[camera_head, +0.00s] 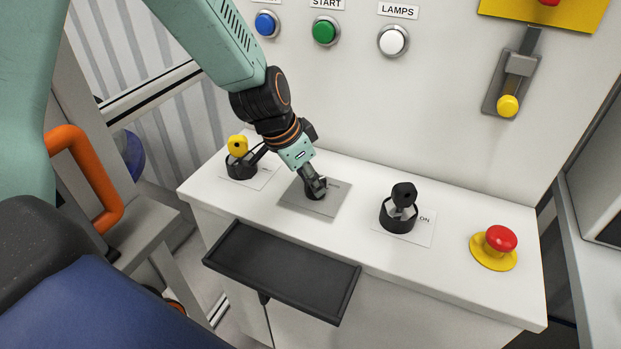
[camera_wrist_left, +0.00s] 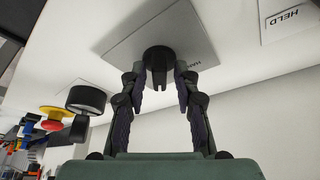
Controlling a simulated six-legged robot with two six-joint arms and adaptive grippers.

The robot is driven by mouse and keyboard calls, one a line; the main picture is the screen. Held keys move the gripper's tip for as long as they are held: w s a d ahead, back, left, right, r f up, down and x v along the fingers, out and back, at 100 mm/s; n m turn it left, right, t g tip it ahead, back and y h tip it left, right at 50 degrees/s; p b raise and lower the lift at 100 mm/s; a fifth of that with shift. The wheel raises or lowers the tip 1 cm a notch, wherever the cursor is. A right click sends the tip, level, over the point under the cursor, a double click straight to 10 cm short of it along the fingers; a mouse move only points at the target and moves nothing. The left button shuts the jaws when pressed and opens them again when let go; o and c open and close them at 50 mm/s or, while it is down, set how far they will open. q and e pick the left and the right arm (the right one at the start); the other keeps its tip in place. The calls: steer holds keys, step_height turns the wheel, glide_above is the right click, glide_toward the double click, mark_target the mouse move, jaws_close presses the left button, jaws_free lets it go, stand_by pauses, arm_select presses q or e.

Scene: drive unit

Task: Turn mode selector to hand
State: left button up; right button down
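The mode selector is a black round knob with a raised bar (camera_wrist_left: 158,68) on a grey square plate (camera_head: 327,207) on the white console top. Part of the label next to it reads "HAN" in the left wrist view. My left gripper (camera_head: 316,187) reaches down over the selector and mostly hides it in the head view. In the left wrist view its two fingers (camera_wrist_left: 160,92) stand on either side of the knob, with a small gap visible at each side. The gripper looks open; contact with the knob is not clear. My right gripper is not in view.
A yellow-knobbed switch (camera_head: 238,147) stands left of the selector, a black key-like switch (camera_head: 401,205) right of it, then a red emergency button (camera_head: 500,240). A black tray (camera_head: 280,268) juts from the console front. Coloured buttons and a yellow-tipped lever (camera_head: 508,105) are on the wall panel.

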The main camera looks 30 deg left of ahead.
arm_select(q)
steer(key=shift+w, duration=0.15)
steer(key=c, duration=0.3)
jaws_close()
